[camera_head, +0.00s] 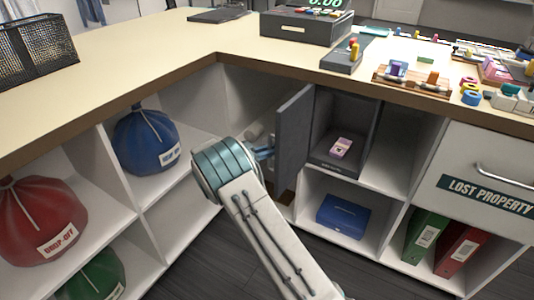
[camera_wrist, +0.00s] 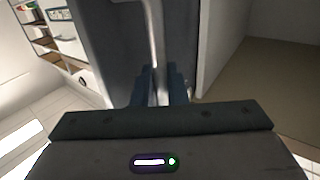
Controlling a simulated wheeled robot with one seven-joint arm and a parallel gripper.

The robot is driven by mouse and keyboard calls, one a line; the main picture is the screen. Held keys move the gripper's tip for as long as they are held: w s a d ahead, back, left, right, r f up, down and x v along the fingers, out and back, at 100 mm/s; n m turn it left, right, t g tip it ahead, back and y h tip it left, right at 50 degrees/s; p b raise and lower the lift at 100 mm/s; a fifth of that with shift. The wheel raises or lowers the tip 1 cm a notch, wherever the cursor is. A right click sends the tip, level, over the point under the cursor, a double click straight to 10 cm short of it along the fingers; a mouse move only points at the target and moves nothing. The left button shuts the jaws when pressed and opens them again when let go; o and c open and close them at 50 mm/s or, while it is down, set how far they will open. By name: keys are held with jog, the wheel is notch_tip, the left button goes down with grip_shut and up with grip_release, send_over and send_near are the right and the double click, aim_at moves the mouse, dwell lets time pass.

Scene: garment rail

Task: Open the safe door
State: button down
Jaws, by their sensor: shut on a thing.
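The dark grey safe door (camera_head: 294,140) stands swung out on the left side of the open safe (camera_head: 367,117), in a cubby under the counter. A small pink and white box (camera_head: 341,147) lies inside the safe. My gripper (camera_head: 266,153) is on the outer side of the door, partly hidden by my arm. In the wrist view my gripper (camera_wrist: 160,85) is shut on the door's pale upright handle (camera_wrist: 158,45), with a blue finger on each side of it. The door's grey face (camera_wrist: 110,40) fills the area behind the handle.
A blue box (camera_head: 342,216) sits in the cubby below the safe, with green (camera_head: 424,236) and red (camera_head: 459,250) binders to its right. Blue (camera_head: 145,138) and red (camera_head: 38,213) bags fill left cubbies. The wooden counter edge (camera_head: 300,75) runs above the door.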

jog(key=shift+w+a+m+g, duration=0.35)
jog(key=shift+w+m+g, duration=0.25)
jog(key=shift+w+g, duration=0.25)
jog(key=shift+r, duration=0.1)
jog(key=c, duration=1.6)
grip_release()
jog(key=shift+d, duration=0.1)
jog(key=shift+o, duration=0.2)
jog(key=p+v, duration=0.1)
jog(key=v, duration=1.3)
jog(key=shift+a+f, duration=0.25)
jog(key=shift+f, duration=0.1)
jog(key=shift+w, duration=0.1)
